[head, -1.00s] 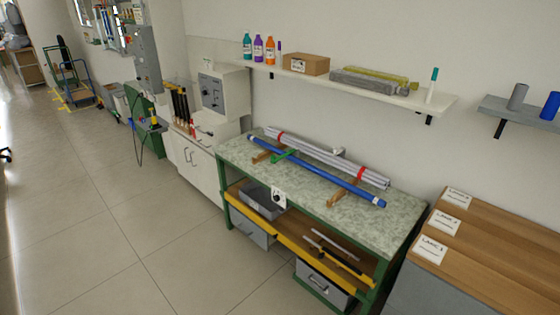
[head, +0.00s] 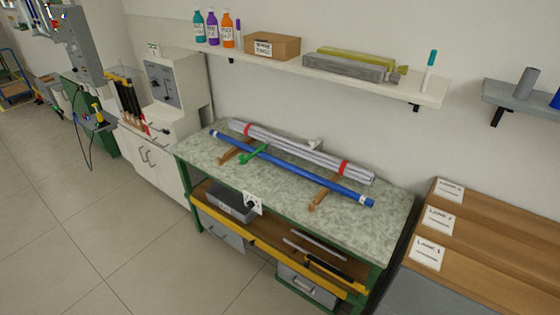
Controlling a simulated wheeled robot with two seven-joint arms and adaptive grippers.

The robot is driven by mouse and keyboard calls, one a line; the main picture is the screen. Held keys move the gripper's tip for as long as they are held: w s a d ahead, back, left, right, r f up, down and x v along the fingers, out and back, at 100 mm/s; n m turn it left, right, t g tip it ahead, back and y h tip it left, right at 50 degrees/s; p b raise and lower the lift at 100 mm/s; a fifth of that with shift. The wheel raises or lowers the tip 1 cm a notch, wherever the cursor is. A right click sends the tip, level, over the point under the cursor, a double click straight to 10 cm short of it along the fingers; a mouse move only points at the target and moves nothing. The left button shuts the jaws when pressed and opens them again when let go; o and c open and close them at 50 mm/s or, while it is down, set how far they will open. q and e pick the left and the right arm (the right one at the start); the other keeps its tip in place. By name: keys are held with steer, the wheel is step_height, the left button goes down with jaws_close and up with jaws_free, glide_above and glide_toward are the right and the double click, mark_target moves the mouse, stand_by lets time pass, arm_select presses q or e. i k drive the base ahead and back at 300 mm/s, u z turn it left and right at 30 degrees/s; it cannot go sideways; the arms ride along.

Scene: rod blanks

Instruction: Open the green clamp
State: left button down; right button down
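The green clamp (head: 252,155) is on the workbench (head: 280,210), at the left half of a long blue rod (head: 300,172). Its green handle part shows beside the rod; whether its jaw is open or closed is too small to tell. The blue rod lies across two brown wooden supports (head: 318,195). A bundle of grey rods (head: 300,150) with red bands lies behind it. Neither of my grippers is in view.
A wall shelf (head: 360,85) with bottles, a cardboard box (head: 272,46) and bars hangs above the bench. A wooden lane table (head: 480,240) stands at the right. A white cabinet (head: 150,155) stands at the left. The floor in front is clear.

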mark_target(244, 160)
steer(key=z, duration=0.25)
steer(key=i, duration=1.5)
steer(key=u, duration=0.2)
